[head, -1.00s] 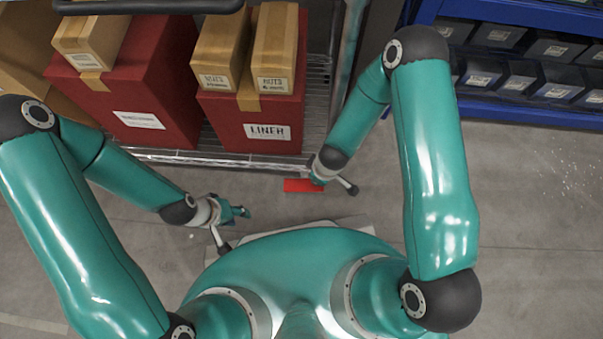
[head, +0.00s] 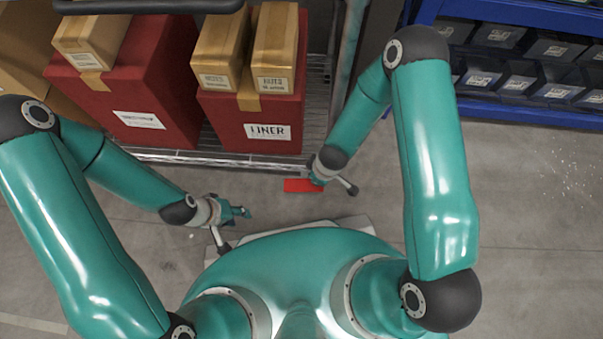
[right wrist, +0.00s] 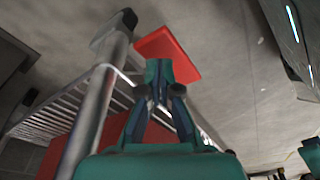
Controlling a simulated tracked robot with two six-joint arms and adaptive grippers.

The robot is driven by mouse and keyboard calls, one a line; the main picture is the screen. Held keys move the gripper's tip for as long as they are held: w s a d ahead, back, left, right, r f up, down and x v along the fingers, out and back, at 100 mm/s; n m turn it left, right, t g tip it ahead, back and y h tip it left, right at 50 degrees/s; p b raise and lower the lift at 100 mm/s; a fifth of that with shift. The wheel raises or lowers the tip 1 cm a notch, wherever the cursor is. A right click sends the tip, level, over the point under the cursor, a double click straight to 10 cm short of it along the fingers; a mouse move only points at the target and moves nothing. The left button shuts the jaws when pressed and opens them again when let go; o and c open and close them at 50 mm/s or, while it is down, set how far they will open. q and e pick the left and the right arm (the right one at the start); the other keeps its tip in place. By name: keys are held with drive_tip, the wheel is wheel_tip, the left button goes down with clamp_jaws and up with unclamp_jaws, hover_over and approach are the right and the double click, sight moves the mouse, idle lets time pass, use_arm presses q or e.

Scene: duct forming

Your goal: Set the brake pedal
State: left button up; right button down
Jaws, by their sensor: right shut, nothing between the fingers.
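The brake pedal is a flat red plate (head: 296,185) low at the foot of the cart, in the middle of the head view. It also shows in the right wrist view (right wrist: 181,52), just beyond my right fingertips. My right gripper (right wrist: 158,76) is shut and empty, its tips overlapping the plate's near edge in that view; I cannot tell whether they touch it. In the head view the right wrist hides most of that gripper. My left gripper (head: 243,212) is left of the pedal, apart from it, with its fingers pointing right; their opening is too small to judge.
A wire cart (head: 220,160) carries red boxes (head: 250,112) and cardboard cartons (head: 275,45) behind the pedal. A blue rack (head: 520,108) with dark bins stands at the back right. The concrete floor (head: 530,200) at the right is clear.

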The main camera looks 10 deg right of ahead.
drive_tip(key=shift+f+b, duration=1.2)
drive_tip(key=shift+f, duration=0.65)
idle(0.6)
drive_tip(key=shift+r, duration=0.1)
wheel_tip(320, 180, up, 7)
drive_tip(key=p, duration=0.7)
idle(0.5)
drive_tip(key=shift+s+d+r+m, duration=0.15)
drive_tip(key=shift+s+r+m, duration=0.2)
drive_tip(key=shift+m, duration=0.25)
drive_tip(key=s+r+m+y, duration=0.3)
drive_tip(key=s+r+m, duration=0.4)
drive_tip(key=m, duration=0.3)
wheel_tip(320, 180, up, 33)
drive_tip(key=p, duration=3.4)
drive_tip(key=shift+d+r+g, duration=0.2)
drive_tip(key=shift+g, duration=0.1)
